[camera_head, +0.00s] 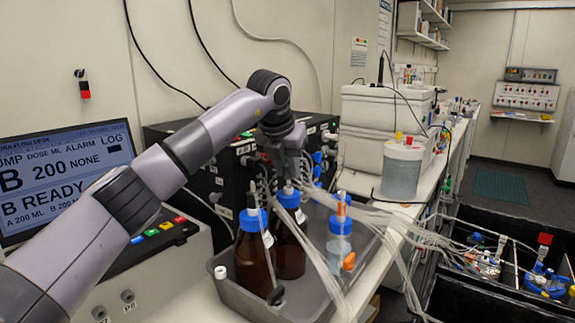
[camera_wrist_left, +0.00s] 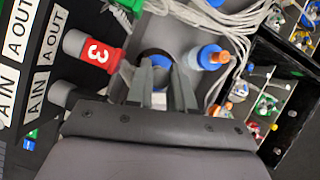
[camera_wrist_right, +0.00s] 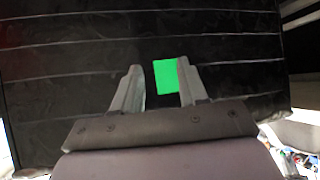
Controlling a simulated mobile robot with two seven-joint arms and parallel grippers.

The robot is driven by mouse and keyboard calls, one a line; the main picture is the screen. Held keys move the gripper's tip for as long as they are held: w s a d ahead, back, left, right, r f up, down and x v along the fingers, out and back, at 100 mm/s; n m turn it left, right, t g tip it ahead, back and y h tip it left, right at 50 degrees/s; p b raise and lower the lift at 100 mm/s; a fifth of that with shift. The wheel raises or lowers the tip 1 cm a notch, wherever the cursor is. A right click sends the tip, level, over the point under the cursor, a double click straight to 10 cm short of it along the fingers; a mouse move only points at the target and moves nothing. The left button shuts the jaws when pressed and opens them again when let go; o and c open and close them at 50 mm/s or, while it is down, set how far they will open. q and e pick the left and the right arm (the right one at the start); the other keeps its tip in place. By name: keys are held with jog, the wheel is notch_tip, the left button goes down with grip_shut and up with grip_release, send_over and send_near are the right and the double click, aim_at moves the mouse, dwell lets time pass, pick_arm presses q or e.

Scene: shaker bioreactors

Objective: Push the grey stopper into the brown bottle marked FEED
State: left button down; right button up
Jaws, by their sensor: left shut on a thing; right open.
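Two brown bottles with blue caps stand in a grey tray (camera_head: 232,297): a front left one (camera_head: 253,262) and one behind it to the right (camera_head: 291,252). Their labels are too small to read, so I cannot tell which says FEED. My left gripper (camera_head: 287,181) points down over the right bottle's blue cap, shut on a small, mostly hidden piece, likely the grey stopper. In the left wrist view the fingers (camera_wrist_left: 160,92) stand over a blue cap (camera_wrist_left: 161,62); whether the piece touches the neck is unclear. My right gripper (camera_wrist_right: 164,88) is open and empty.
A clear blue-capped bottle (camera_head: 339,246) with an orange fitting stands right of the brown ones. Loose clear tubing (camera_head: 375,222) crosses the tray. Black pump boxes stand behind, a display (camera_head: 65,180) at left. The right gripper faces a dark ridged surface with a green patch (camera_wrist_right: 170,76).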

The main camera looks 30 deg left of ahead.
pick_arm(q)
jog(key=shift+f+b, duration=0.45)
jog(key=shift+f, duration=0.65)
dwell(1.3)
jog(key=c, duration=0.9)
grip_release()
jog(key=b+v, duration=0.1)
jog(key=v, duration=0.6)
jog(key=shift+s+d, duration=0.1)
